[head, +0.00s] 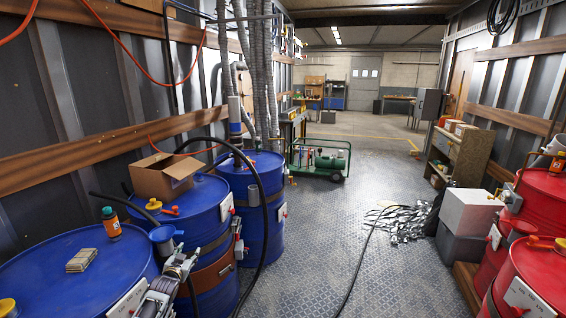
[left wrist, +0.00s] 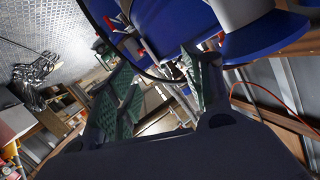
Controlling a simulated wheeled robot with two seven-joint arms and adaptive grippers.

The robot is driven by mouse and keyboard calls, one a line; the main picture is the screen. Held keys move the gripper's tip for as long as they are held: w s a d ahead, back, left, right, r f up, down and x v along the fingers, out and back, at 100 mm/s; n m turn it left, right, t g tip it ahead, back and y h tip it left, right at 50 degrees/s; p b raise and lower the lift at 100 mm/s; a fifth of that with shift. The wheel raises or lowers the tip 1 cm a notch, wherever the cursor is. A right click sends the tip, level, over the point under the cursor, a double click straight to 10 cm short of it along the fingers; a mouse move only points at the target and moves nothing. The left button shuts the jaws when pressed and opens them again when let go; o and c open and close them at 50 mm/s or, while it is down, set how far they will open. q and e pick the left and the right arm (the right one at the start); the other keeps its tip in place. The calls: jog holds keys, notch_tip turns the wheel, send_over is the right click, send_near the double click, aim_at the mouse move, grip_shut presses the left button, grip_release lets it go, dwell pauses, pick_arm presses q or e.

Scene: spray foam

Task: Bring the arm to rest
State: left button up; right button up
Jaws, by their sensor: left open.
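My left arm comes up from the bottom of the head view, and its gripper (head: 181,264) is in front of the blue drums. In the left wrist view the two green-padded fingers of the left gripper (left wrist: 157,62) stand well apart, with nothing held between them. An orange bottle with a dark cap (head: 111,224) stands upright on the nearest blue drum (head: 38,268), up and left of the gripper and apart from it. My right gripper is not seen.
A stack of tan pieces (head: 82,260) lies on the near drum. An open cardboard box (head: 160,183) sits on the drum behind. A black hose (head: 264,215) arches beside the drums. Red drums (head: 536,272) stand at the right. The floor (head: 310,235) between is largely open.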

pick_arm(q)
jog(key=s+d+f+g, duration=0.1)
jog(key=s+f+g, duration=0.1)
jog(key=s+f, duration=0.95)
jog(key=s+d+f+g, duration=0.25)
jog(key=s+f, duration=0.55)
jog(key=f, duration=0.6)
jog(key=s+f+g, duration=0.3)
jog(key=s+f, duration=0.6)
jog(key=f, duration=0.4)
jog(key=s+d+f+g, duration=0.1)
jog(key=s+f, duration=0.4)
jog(key=s, duration=0.9)
jog(key=s+d+f+g, duration=0.2)
jog(key=s+f, duration=0.4)
jog(key=s, duration=0.8)
jog(key=s+d+f+g, duration=0.2)
jog(key=s+f, duration=0.3)
jog(key=s, duration=1)
jog(key=shift+d+f+g+h, duration=0.25)
jog(key=shift+f+g+h, duration=0.15)
jog(key=shift+g, duration=0.35)
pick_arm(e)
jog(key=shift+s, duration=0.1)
